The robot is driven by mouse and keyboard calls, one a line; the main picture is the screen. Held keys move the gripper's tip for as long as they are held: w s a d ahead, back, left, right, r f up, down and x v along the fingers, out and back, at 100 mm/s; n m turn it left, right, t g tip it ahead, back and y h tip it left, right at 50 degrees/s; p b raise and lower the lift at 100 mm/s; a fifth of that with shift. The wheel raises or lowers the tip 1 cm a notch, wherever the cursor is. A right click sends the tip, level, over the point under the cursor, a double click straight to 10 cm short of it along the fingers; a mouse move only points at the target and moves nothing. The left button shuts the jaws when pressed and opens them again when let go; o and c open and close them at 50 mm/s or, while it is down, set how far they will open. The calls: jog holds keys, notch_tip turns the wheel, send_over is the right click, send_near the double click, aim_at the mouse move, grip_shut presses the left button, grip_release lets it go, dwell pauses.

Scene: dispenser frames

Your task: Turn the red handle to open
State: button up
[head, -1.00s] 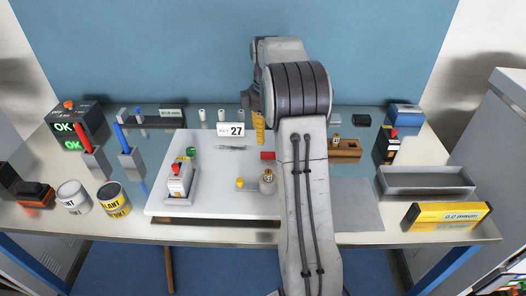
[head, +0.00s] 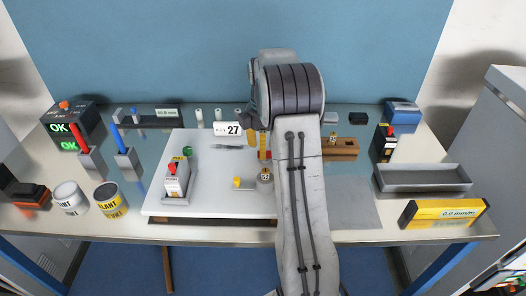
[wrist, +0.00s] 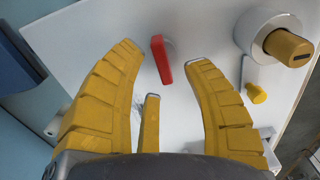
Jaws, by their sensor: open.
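The red handle (wrist: 162,60) stands on a white panel (wrist: 90,30) in the wrist view. Its tip lies between the two yellow fingertips of my gripper (wrist: 165,56), with a gap visible on each side. My gripper is open and holds nothing. In the head view, the yellow fingers (head: 262,143) show beside my arm over the white panel (head: 215,150), and the handle is mostly hidden behind them. A third yellow finger part shows at the middle bottom of the wrist view.
A grey cylinder with a yellow knob (wrist: 290,47) and a small yellow lever (wrist: 256,94) stand right of the handle. A red-topped dispenser (head: 175,183) is on the panel's left. Cans, trays and boxes line the bench sides.

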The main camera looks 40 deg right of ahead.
jog(key=shift+f, duration=1)
jog(key=shift+c, duration=0.2)
grip_shut()
